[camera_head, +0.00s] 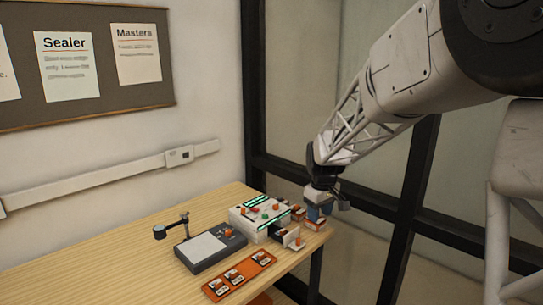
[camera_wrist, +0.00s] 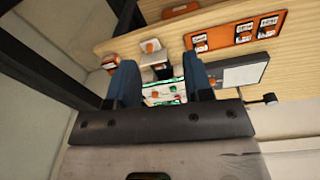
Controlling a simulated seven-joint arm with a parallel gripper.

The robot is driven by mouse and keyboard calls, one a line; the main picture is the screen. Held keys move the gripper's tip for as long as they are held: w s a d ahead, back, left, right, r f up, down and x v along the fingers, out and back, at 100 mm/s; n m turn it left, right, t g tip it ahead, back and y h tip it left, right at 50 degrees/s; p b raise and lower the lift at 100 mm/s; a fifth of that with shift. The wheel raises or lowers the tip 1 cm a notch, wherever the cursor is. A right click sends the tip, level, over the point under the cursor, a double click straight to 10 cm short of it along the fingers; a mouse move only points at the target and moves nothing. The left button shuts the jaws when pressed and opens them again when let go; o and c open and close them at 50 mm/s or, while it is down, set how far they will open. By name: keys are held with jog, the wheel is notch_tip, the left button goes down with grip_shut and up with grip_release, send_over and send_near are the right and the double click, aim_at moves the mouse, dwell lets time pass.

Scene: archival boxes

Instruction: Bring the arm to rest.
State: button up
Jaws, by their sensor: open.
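My arm reaches in from the upper right in the head view. My gripper (camera_head: 319,212) points down by the far right corner of the wooden table, close to the white box unit with green strips (camera_head: 248,226). In the wrist view my gripper (camera_wrist: 161,72) shows two blue fingers spread apart, with no object held between them. The white unit (camera_wrist: 165,90) is seen beyond and between the fingers, partly hidden by them. Whether the fingers touch anything on the table cannot be told.
The wooden table (camera_head: 140,250) bears an orange tray with several labelled pieces (camera_head: 238,277), a dark device with a pale plate (camera_head: 207,249) and a lens on a stand (camera_head: 160,231). Small orange-topped pieces (camera_head: 297,241) stand near the gripper. Dark-framed glass (camera_head: 372,205) rises behind.

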jog(key=s+d+r+m, duration=0.1)
jog(key=s+m, duration=0.1)
jog(key=s, duration=1.1)
jog(key=s+d+r+m+t, duration=0.1)
jog(key=s+r+m, duration=0.1)
jog(key=s, duration=1.2)
jog(key=s+d+r+m, duration=0.1)
jog(key=s+d+m, duration=0.1)
jog(key=s, duration=1.1)
jog(key=shift+s+r+m+t, duration=0.25)
jog(key=shift+r+m+t, duration=0.15)
jog(key=shift+m, duration=0.2)
